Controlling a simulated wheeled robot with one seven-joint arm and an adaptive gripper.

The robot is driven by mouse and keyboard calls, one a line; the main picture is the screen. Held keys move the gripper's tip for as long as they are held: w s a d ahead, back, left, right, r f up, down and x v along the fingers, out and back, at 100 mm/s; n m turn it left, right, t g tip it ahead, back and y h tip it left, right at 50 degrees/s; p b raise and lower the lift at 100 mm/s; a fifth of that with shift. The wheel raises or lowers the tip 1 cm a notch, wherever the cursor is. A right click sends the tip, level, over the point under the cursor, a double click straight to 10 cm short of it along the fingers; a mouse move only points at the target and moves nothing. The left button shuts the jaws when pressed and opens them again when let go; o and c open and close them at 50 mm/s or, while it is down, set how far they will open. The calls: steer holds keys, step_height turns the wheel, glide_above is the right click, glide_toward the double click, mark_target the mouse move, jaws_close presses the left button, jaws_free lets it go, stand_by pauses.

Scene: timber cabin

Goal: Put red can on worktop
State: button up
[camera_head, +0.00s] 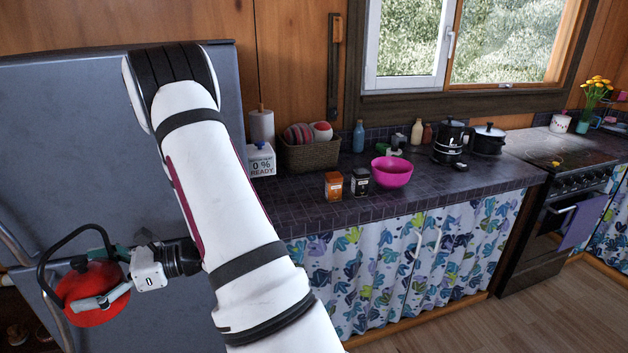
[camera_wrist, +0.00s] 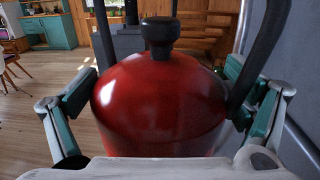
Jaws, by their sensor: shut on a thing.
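The red can (camera_head: 92,296) is a rounded red vessel with a black knob on top and a tall black handle, like a kettle. My gripper (camera_head: 105,284) is shut on it, at the lower left of the head view, in front of the grey fridge. In the wrist view the red can (camera_wrist: 160,100) fills the middle, with a finger of my gripper (camera_wrist: 160,95) on each side. It looks upright and its base is hidden. The worktop (camera_head: 288,204) is a dark tiled counter under the window, to the right of my gripper and apart from the can.
The worktop's front left is bare. Behind stand a basket (camera_head: 312,155), an orange tin (camera_head: 333,186), a dark tin (camera_head: 360,181), a pink bowl (camera_head: 392,173) and black pots (camera_head: 488,141). The grey fridge (camera_head: 80,130) is close beside my arm. A stove (camera_head: 560,205) stands far right.

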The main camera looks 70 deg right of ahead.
steer(key=w+a+f+n+g+y, duration=0.2)
steer(key=w+a+f, duration=0.2)
steer(key=f, duration=0.5)
steer(key=shift+w+a, duration=0.2)
steer(key=shift+a, duration=0.8)
steer(key=shift+r, duration=0.15)
